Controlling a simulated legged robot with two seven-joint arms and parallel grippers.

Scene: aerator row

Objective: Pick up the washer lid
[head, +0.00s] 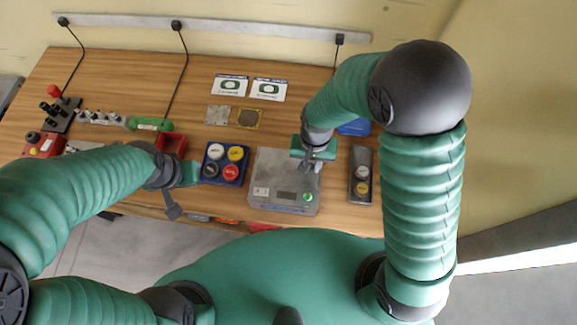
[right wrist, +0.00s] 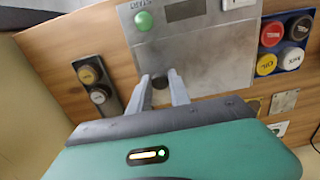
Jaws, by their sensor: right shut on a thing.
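My right gripper (head: 309,166) is over the grey box with a display and green button (head: 265,203).
A dark narrow tray (head: 361,151) right of the box holds a silver and a yellowish round piece. A red bin (head: 171,143), a green-handled tool (head: 150,124) and a red box (head: 42,145) are at the left. Two cards (head: 268,89) lie at the back.

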